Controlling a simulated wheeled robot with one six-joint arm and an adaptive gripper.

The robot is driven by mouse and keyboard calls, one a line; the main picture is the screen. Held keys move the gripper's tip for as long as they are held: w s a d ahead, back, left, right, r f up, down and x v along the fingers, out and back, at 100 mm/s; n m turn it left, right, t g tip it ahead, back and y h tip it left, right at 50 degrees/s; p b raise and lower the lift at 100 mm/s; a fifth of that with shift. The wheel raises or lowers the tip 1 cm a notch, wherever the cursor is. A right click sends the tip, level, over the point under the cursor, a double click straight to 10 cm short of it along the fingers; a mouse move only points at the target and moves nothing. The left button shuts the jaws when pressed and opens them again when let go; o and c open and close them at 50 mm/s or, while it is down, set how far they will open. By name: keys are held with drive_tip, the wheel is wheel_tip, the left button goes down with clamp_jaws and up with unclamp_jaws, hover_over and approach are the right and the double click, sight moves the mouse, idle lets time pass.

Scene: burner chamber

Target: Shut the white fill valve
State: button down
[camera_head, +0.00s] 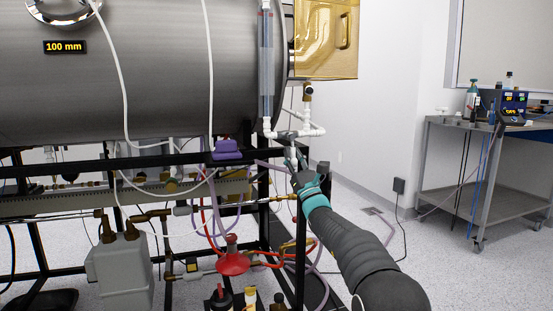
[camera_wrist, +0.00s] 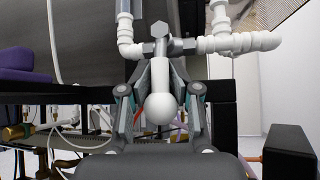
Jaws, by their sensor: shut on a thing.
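The white fill valve (camera_wrist: 161,73) shows in the wrist view as a white handle with a round knob end, below a grey valve body (camera_wrist: 160,46) set in white pipework. My gripper (camera_wrist: 160,92) has one finger on each side of the handle and is shut on it, with the knob between the fingers, toward the camera. In the head view my gripper (camera_head: 297,165) is just below the white pipe joint under the sight tube. The handle is small there and partly hidden by the fingers.
A large grey tank (camera_head: 150,75) with a "100 mm" display sits above a black frame (camera_head: 90,165). A purple block (camera_head: 227,149) lies on the frame. The floor at the right is fairly clear before a cart (camera_head: 480,180).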

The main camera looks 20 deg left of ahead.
drive_tip(key=shift+a+f, duration=0.15)
drive_tip(key=shift+f, duration=0.05)
drive_tip(key=c, duration=1.1)
unclamp_jaws()
drive_tip(key=shift+a, duration=0.1)
drive_tip(key=shift+d+r, duration=0.1)
drive_tip(key=shift+d, duration=0.15)
drive_tip(key=v, duration=1.2)
